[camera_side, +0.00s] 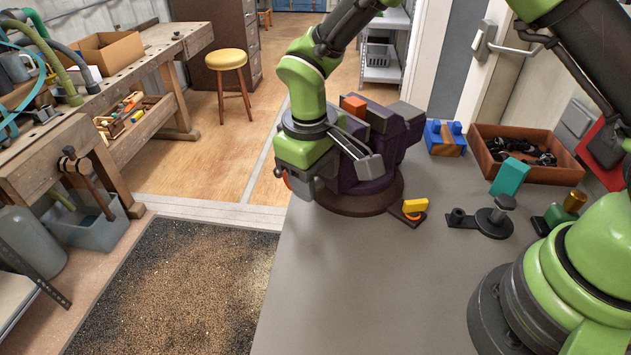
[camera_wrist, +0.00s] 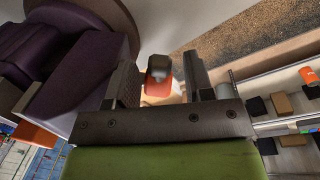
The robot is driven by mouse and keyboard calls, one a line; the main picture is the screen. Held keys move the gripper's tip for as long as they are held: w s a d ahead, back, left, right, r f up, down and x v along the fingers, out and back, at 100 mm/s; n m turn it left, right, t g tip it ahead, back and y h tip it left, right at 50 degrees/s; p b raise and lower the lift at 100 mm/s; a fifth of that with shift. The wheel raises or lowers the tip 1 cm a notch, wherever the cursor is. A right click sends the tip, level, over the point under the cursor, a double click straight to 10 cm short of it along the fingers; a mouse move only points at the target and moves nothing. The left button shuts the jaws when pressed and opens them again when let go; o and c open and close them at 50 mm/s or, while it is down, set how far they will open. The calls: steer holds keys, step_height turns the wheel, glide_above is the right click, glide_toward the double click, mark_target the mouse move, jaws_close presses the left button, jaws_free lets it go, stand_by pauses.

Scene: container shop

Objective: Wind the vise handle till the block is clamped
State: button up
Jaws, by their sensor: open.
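The purple vise (camera_side: 365,165) stands on a round dark base on the grey bench. An orange block (camera_side: 355,104) sits at its top between the jaws; I cannot tell whether both jaws touch it. In the wrist view the block's orange (camera_wrist: 35,136) shows at the lower left beside the purple vise body (camera_wrist: 75,80). My gripper (camera_wrist: 157,56) is open beside the vise, with one finger on each side of a grey-ended, orange-banded handle knob (camera_wrist: 158,66). A gap shows at the right finger; contact at the left is unclear. In the side view my wrist hides most of the handle.
Right of the vise lie a small yellow piece (camera_side: 414,206), a dark round-topped fixture (camera_side: 494,220), a teal block (camera_side: 509,177), a blue block (camera_side: 445,138) and a brown tray (camera_side: 480,170) of dark parts. The grey bench (camera_side: 370,280) is clear in front.

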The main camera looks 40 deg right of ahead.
steer(key=shift+d+f, duration=0.1)
steer(key=shift+f, duration=0.8)
jaws_close()
steer(key=shift+f+t, duration=0.35)
steer(key=shift+t, duration=0.45)
jaws_free()
steer(key=shift+s, duration=0.1)
step_height(320, 180, up, 10)
steer(key=s+a, duration=0.1)
steer(key=shift+s, duration=0.3)
steer(key=shift+f, duration=0.1)
